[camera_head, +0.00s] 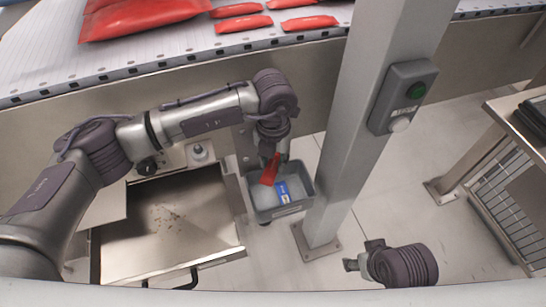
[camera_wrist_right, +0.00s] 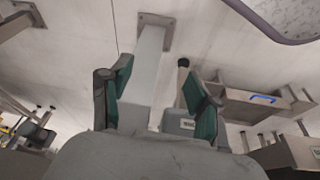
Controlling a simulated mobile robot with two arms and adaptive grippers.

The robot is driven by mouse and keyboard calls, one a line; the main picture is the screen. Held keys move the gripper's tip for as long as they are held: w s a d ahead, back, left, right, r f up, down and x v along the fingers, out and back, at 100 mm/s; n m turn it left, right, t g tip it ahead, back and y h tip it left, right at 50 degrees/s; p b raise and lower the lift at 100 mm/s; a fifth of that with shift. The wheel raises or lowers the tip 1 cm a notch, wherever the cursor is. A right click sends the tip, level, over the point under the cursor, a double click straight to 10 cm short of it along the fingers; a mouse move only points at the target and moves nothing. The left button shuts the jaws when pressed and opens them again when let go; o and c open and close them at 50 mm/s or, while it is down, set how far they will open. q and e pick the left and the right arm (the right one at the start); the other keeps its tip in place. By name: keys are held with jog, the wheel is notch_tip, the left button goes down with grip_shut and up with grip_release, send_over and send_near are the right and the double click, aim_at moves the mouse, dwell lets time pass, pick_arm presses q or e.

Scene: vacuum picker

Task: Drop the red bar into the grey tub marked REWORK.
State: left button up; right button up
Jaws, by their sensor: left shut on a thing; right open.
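The red bar (camera_head: 270,170) is held tilted in my left gripper (camera_head: 273,153), over the grey tub (camera_head: 262,214). Its lower end shows against the tub's inside; I cannot tell whether it touches anything there. The tub stands low beside the grey post, with a small label on its front wall too small to read. A blue bar (camera_head: 283,191) lies in the tub. My right gripper (camera_head: 352,264) is low, right of the post, apart from the tub. In the right wrist view its green-padded fingers (camera_wrist_right: 160,98) are apart with nothing held.
The grey post (camera_head: 345,140) rises right of the tub and carries a button box (camera_head: 403,97). An open metal drawer (camera_head: 170,235) lies left of the tub. A conveyor (camera_head: 160,55) with red packs (camera_head: 243,24) runs behind. A metal rack (camera_head: 500,190) stands at the right.

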aim_at(273, 164)
pick_arm(q)
jog(key=shift+f, duration=0.65)
jog(key=shift+f+b, duration=0.4)
jog(key=shift+b, duration=0.05)
jog(key=shift+f+b, duration=0.3)
jog(key=shift+f, duration=0.2)
pick_arm(e)
jog(key=shift+s+r, duration=0.1)
jog(key=shift+s, duration=0.15)
pick_arm(q)
jog(key=o, duration=1.2)
jog(key=shift+c, duration=0.2)
notch_tip(273, 164, up, 12)
